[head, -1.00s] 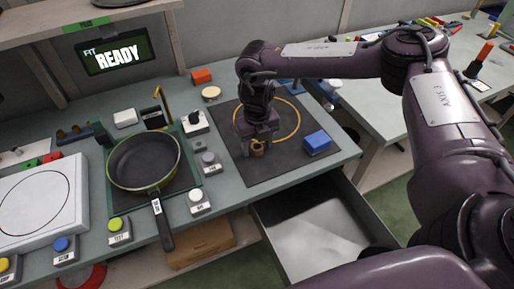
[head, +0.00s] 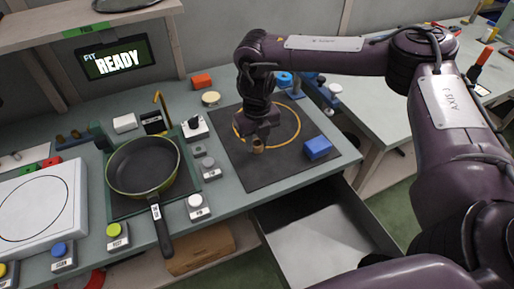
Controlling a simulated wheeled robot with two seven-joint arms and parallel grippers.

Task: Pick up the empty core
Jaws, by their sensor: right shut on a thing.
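The empty core (head: 258,147) is a small brown ring-like piece over the dark mat (head: 236,170) with a yellow circle. My right gripper (head: 258,139) points down and is shut on the core. The core appears at or just above the mat's surface; I cannot tell whether it touches. My left gripper is out of view.
A blue block (head: 317,148) lies on the mat to the right. A pan (head: 143,166) sits on a green plate to the left, beside several button boxes. An open, empty drawer (head: 325,230) extends below the table's front edge. An orange block (head: 202,80) is behind.

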